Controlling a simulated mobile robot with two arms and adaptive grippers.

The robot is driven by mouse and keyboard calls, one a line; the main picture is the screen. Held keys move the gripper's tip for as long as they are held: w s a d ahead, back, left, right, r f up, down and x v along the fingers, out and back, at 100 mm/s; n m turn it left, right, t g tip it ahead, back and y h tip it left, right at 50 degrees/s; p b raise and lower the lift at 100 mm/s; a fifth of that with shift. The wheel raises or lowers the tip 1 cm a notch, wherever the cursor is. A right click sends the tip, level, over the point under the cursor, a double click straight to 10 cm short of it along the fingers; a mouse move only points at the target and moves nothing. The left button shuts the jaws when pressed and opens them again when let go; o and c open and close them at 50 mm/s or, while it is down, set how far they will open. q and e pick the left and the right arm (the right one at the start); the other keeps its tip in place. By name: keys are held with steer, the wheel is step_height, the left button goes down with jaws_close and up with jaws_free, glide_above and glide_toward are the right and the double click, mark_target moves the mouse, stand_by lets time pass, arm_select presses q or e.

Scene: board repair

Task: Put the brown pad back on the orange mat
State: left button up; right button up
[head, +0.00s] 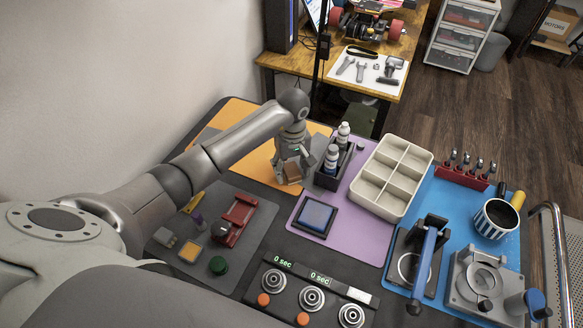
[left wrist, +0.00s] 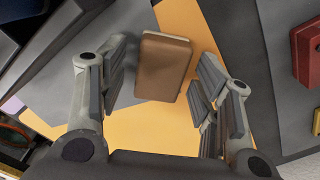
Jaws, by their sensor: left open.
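The brown pad (head: 292,174) is a small brown block near the right edge of the orange mat (head: 240,113) in the head view. My left gripper (head: 291,167) is above it, pointing down, its fingers on either side. In the left wrist view the pad (left wrist: 163,67) sits between the open fingers (left wrist: 160,82), with gaps on both sides. The orange mat (left wrist: 140,122) shows around it, with grey surface along its left side. I cannot tell whether the whole pad rests on the mat. My right gripper is not in view.
A blue square pad (head: 315,215) and a beige compartment tray (head: 393,176) lie on the purple mat. A red part (head: 236,220) lies on the grey mat in front.

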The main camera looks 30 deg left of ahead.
mark_target(292, 169)
arm_select(q)
step_height(292, 169, up, 12)
steer(key=b, duration=0.1)
steer(key=shift+f+b, duration=0.15)
steer(key=shift+b, duration=0.2)
steer(key=shift+w, duration=0.1)
stand_by(0.5)
